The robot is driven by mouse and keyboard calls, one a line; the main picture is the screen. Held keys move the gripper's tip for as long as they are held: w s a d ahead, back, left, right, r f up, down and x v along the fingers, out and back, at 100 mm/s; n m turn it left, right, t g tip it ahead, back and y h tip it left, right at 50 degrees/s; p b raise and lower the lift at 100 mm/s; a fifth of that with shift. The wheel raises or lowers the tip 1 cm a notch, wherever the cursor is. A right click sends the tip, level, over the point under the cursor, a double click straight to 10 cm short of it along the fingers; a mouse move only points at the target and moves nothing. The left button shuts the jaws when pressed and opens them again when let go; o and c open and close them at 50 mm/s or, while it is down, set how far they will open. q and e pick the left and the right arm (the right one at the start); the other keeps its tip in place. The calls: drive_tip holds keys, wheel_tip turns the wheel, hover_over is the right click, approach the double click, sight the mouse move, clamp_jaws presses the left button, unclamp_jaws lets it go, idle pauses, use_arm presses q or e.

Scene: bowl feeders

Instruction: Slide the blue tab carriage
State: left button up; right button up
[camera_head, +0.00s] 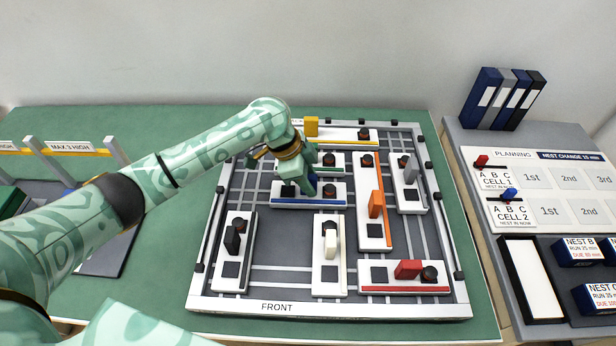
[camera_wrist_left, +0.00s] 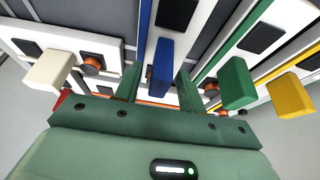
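The blue tab carriage (camera_head: 308,203) is a white bar with a blue front edge and dark pads, lying left to right near the board's middle. Its upright blue tab (camera_head: 312,183) is partly hidden by my left gripper (camera_head: 306,184). In the left wrist view the blue tab (camera_wrist_left: 161,62) stands between the fingers of my left gripper (camera_wrist_left: 160,88). The fingers are open, with a visible gap on each side of the tab. My right gripper is not in view.
The framed board (camera_head: 330,308) holds other carriages: green tab (camera_head: 333,170), yellow (camera_head: 350,135), orange (camera_head: 374,228), grey (camera_head: 411,195), black (camera_head: 231,268), white (camera_head: 328,275) and red (camera_head: 385,281). Bare board shows left of the blue carriage. A planning panel (camera_head: 535,156) lies right.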

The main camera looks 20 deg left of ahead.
use_arm(q)
drive_tip(key=p+v, duration=0.5)
drive_tip(key=v, duration=1.1)
drive_tip(key=shift+p, duration=0.4)
drive_tip(key=shift+a+r, duration=0.15)
